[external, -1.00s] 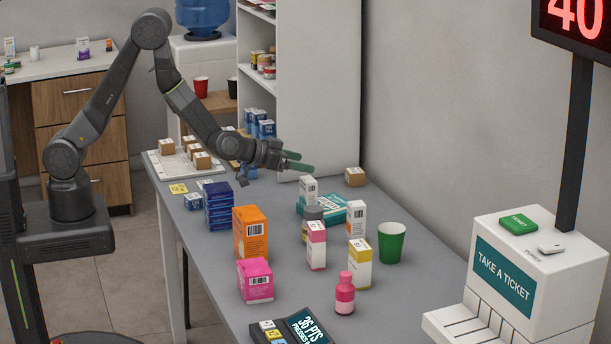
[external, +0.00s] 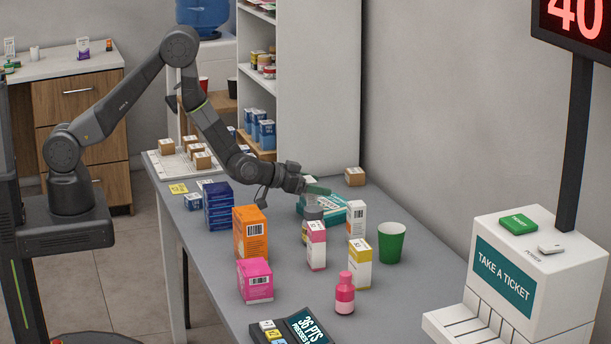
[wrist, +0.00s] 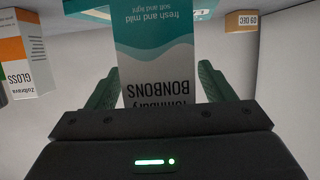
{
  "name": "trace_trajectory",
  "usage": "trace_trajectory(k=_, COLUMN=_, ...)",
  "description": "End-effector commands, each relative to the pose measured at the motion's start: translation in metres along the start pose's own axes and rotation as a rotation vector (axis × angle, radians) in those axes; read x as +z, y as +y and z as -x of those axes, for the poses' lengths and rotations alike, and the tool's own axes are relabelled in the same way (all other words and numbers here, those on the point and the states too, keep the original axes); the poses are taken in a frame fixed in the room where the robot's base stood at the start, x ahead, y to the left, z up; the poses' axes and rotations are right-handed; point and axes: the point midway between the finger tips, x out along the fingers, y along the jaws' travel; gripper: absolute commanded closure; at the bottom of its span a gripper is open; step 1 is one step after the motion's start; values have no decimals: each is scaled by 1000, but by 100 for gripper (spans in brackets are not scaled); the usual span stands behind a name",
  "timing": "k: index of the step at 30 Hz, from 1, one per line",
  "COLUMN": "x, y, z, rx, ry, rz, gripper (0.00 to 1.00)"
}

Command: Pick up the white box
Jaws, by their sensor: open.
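The white box (wrist: 158,48) stands between my fingers in the wrist view. It has a teal wave and dark "BONBONS" lettering that reads upside down there. My gripper (wrist: 158,75) is open, with a green finger on each side of the box. Whether a finger touches it I cannot tell. In the external view my gripper (external: 318,190) is low at the far part of the counter and hides most of the box. A teal box (external: 335,214) lies right beside that spot.
On the grey counter (external: 205,262), a white-and-pink carton (external: 316,246), a white-and-orange carton (external: 356,216) and a green cup (external: 391,243) stand nearby. A small brown box (external: 354,177) sits behind, also at upper right in the wrist view (wrist: 241,20). Blue boxes (external: 218,206) stand left.

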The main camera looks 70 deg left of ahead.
Motion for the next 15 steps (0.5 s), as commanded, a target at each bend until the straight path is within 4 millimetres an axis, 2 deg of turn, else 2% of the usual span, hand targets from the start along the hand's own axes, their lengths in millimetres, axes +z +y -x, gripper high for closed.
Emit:
trace_trajectory(k=5, x=0, y=0, z=0, rx=0, ry=0, rz=0, gripper=25)
trace_trajectory(k=12, x=0, y=0, z=0, rx=0, ry=0, rz=0, gripper=70)
trace_trajectory(k=15, x=0, y=0, z=0, rx=0, ry=0, rz=0, gripper=76)
